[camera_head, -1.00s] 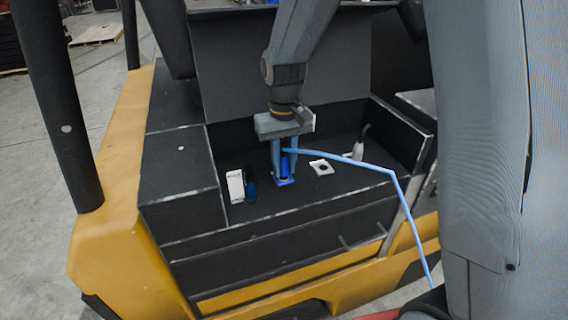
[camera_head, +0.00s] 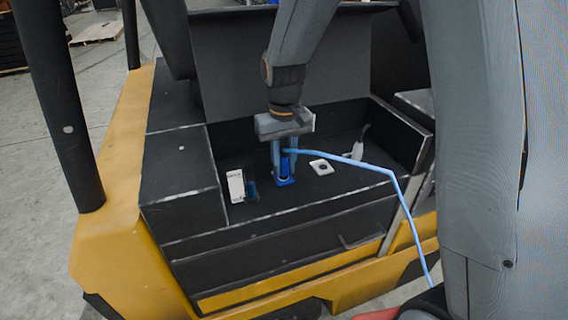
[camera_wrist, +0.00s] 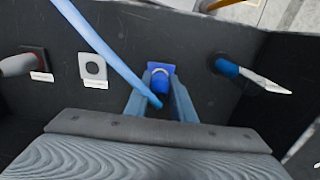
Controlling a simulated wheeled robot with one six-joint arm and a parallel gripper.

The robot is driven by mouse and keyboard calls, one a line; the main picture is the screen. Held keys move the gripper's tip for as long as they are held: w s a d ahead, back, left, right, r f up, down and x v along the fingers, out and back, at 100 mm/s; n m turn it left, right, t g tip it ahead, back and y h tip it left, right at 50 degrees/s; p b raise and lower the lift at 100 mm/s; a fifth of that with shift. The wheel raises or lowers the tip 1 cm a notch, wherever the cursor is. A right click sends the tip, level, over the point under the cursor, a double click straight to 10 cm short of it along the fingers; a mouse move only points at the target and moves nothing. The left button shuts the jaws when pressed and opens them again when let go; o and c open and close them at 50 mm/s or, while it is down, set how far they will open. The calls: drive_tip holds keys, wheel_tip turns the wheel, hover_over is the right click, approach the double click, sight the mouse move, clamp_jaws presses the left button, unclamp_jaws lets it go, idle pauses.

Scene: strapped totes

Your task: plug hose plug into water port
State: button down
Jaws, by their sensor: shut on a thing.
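My gripper (camera_head: 284,162) points down into the dark tray and is shut on the blue hose plug (camera_head: 285,166). The plug also shows between the fingers in the wrist view (camera_wrist: 160,82). A light blue hose (camera_head: 345,160) runs from the gripper to the right and down past the tray's front edge. The blue water port (camera_head: 285,182) is a square plate on the tray floor, directly below the fingers. It also shows in the wrist view (camera_wrist: 161,67), just beyond the plug. The fingers and plug hide its opening, so I cannot tell how deep the plug sits.
A white plate with a dark hole (camera_head: 321,167) lies right of the port. A grey plug with a cable (camera_head: 357,150) stands further right. Dark walls surround the tray.

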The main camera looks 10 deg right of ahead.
drive_tip(key=shift+f, duration=0.55)
drive_tip(key=c, duration=1.4)
unclamp_jaws()
drive_tip(key=shift+c, duration=0.2)
drive_tip(key=shift+r+b, duration=1.3)
drive_tip(key=shift+r, duration=2.65)
